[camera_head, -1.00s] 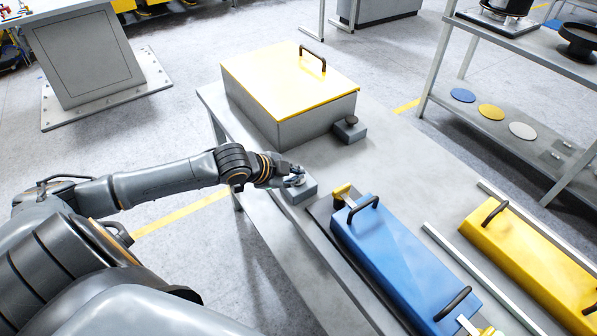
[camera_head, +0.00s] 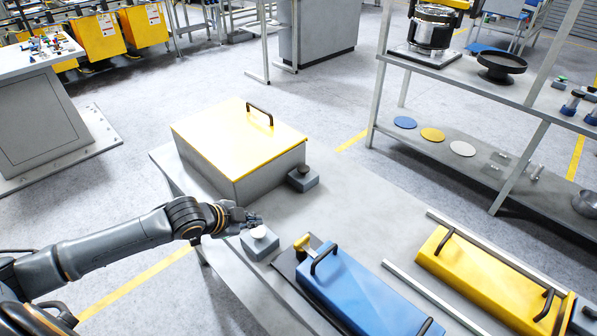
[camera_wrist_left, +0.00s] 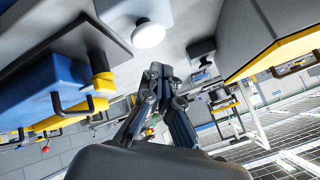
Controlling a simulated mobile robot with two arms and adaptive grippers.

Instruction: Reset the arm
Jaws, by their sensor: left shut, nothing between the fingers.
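My left arm (camera_head: 110,243) comes in from the left in the head view. Its left gripper (camera_head: 254,218) is shut and empty, beside a small grey block with a white round knob (camera_head: 259,233) on the table. In the left wrist view the closed fingers (camera_wrist_left: 160,72) point away from the camera, and the white knob (camera_wrist_left: 149,34) shows above them to the left. My right gripper is not in view.
The grey table (camera_head: 360,205) carries a yellow-lidded box (camera_head: 235,135), a dark-knobbed block (camera_head: 303,179), a blue handled case (camera_head: 360,295) and a yellow handled case (camera_head: 480,275). A shelf rack (camera_head: 455,75) stands at the back right. Floor lies left of the table.

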